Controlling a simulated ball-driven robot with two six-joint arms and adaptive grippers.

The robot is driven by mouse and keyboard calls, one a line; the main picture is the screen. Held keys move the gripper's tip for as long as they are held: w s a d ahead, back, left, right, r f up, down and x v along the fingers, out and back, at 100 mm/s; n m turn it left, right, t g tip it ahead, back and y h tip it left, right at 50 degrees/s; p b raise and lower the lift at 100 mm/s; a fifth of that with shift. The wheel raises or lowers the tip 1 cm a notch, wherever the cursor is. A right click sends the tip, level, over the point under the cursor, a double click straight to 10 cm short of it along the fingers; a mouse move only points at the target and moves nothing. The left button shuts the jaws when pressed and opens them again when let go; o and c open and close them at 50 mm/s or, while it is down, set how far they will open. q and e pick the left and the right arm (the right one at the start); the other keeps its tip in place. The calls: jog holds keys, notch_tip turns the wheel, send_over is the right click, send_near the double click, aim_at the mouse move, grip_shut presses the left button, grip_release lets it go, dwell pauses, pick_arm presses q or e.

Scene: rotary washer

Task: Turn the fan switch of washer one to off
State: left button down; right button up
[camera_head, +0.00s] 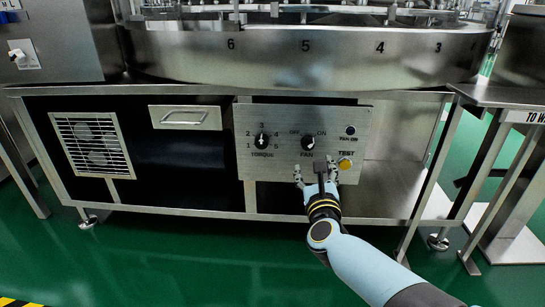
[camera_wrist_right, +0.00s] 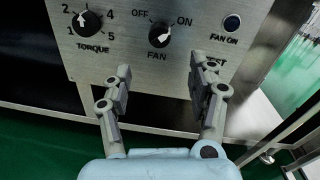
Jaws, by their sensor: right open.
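The fan switch (camera_head: 308,142) is a black round knob with a white pointer on the steel control panel (camera_head: 280,172), between the marks OFF and ON. In the right wrist view the fan switch (camera_wrist_right: 159,36) has its pointer turned to the right, toward the ON side. My right gripper (camera_head: 315,170) is open and empty, just below the knob in the head view. In the right wrist view its two fingers (camera_wrist_right: 160,66) stand apart, with the knob beyond and between them, not touching it. My left gripper is not in view.
The torque knob (camera_head: 262,141) is left of the fan switch. The FAN ON lamp (camera_head: 350,130) and the yellow TEST button (camera_head: 345,164) are to the right, the button close to my right gripper. The numbered steel drum (camera_head: 270,58) is above, on the frame.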

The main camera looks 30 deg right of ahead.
aim_at(309, 148)
jog(key=b+x, duration=0.2)
jog(key=x, duration=0.7)
jog(key=shift+w+d+f, duration=0.15)
jog(key=shift+w, duration=0.2)
jog(key=shift+w+d+b, duration=0.2)
jog(key=shift+w+b, duration=0.15)
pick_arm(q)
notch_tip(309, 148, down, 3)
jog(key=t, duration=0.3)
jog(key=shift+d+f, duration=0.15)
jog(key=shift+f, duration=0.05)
pick_arm(e)
jog(key=c, duration=1.1)
